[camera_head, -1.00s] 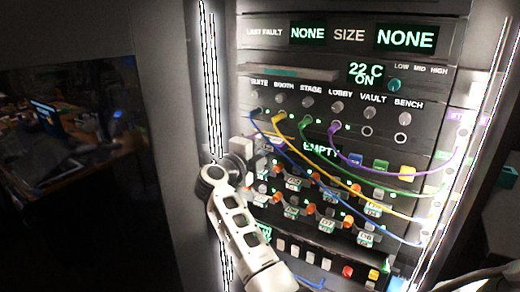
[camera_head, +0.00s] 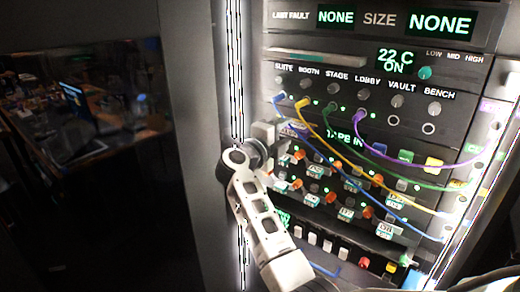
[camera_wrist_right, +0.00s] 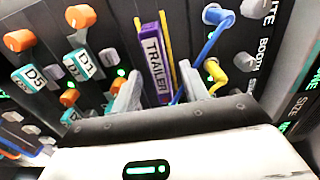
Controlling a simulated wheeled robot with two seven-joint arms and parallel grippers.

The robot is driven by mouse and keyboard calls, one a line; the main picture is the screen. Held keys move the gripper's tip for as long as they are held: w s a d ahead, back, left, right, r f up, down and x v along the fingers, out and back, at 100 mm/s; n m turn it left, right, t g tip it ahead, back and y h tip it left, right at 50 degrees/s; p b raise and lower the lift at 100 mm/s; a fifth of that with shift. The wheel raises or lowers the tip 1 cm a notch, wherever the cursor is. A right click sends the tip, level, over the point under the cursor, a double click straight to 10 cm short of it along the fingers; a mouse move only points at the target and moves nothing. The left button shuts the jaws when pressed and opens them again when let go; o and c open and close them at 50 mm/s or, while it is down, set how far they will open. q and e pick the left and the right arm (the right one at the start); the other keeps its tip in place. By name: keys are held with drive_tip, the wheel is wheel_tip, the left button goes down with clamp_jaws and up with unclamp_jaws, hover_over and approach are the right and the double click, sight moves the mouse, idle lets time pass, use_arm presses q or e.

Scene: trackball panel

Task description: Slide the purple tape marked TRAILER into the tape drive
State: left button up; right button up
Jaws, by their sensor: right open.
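The purple tape marked TRAILER (camera_wrist_right: 155,62) shows in the right wrist view, sitting in a yellow-edged slot of the panel with its label facing me. My right gripper (camera_wrist_right: 160,92) is open, one finger on each side of the tape's near end, with gaps visible. In the head view my right gripper (camera_head: 272,148) is at the left side of the panel and hides the tape. The tape drive's display (camera_head: 345,141) beside it reads TAPE IN. My left gripper is in neither view.
Blue, yellow, green and purple cables (camera_head: 425,166) droop across the panel from the jacks. Blue and yellow plugs (camera_wrist_right: 215,70) are close to the right gripper's finger. Orange knobs (camera_wrist_right: 80,16) lie on the other side. Blue, green and yellow blocks (camera_head: 405,156) stand right of the display.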

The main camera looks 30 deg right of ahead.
drive_tip(key=b+v, duration=0.2)
drive_tip(key=v, duration=1.2)
drive_tip(key=shift+a, duration=0.35)
drive_tip(key=shift+s+r, duration=0.1)
drive_tip(key=s+a+r+n+t+h, duration=0.2)
drive_tip(key=a+r+n+t, duration=0.3)
drive_tip(key=r+n+t, duration=0.65)
drive_tip(key=s+a+f+n+y, duration=0.2)
drive_tip(key=a+f+n+y, duration=0.1)
drive_tip(key=f+n+y, duration=0.5)
drive_tip(key=s+a+f+n+y, duration=0.2)
drive_tip(key=f+n+y, duration=0.4)
drive_tip(key=f, duration=0.4)
drive_tip(key=s+a+f+n+y, duration=0.1)
drive_tip(key=a+f+n+y, duration=0.2)
drive_tip(key=f+n+y, duration=0.45)
drive_tip(key=s+d+f+n+g, duration=0.1)
drive_tip(key=s+f+g, duration=0.7)
drive_tip(key=s+f, duration=0.8)
wheel_tip(320, 180, down, 3)
drive_tip(key=shift+r, duration=0.1)
drive_tip(key=shift+d, duration=0.15)
drive_tip(key=shift+c, duration=0.4)
